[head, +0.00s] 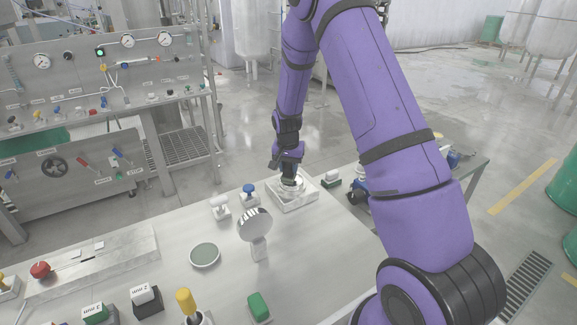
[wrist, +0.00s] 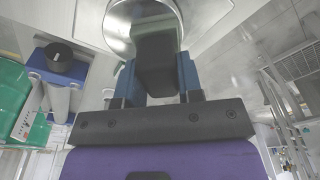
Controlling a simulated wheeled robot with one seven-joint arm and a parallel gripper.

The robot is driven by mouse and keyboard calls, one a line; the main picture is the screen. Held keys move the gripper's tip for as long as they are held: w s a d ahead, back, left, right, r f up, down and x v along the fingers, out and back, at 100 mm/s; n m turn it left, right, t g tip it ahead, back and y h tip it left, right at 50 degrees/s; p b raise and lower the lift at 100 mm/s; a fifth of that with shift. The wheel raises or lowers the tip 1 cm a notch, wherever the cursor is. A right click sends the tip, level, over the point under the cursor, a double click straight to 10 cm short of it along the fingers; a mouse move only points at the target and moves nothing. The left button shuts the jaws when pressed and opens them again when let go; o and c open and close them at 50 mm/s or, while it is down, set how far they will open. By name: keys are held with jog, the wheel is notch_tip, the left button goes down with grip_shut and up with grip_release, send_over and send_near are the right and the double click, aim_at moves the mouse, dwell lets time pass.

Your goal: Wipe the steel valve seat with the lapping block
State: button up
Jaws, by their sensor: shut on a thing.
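The steel valve seat (head: 292,185) is a round, shiny disc on a pale square base (head: 296,197) near the far edge of the bench. It also shows in the wrist view as a bright round face (wrist: 115,30) at the top. My gripper (head: 287,168) is directly above the seat, pointing down. In the wrist view its blue fingers are shut on a dark block (wrist: 155,62), which I take to be the lapping block. The block overlaps the seat's face there; I cannot tell whether they touch. My gripper hides part of the seat in the head view.
A blue-topped fitting (head: 249,190), a white fitting (head: 220,206) and an upright round mirror (head: 255,225) stand left of the seat. Bare bench lies right of the mirror.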

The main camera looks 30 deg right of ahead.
jog(key=shift+s, duration=1.95)
jog(key=shift+w+f, duration=0.2)
jog(key=shift+w, duration=1.8)
jog(key=shift+c, duration=0.6)
jog(key=shift+a+r, duration=0.1)
jog(key=shift+w+r, duration=0.15)
jog(key=shift+r, duration=2.75)
jog(key=shift+r, duration=0.1)
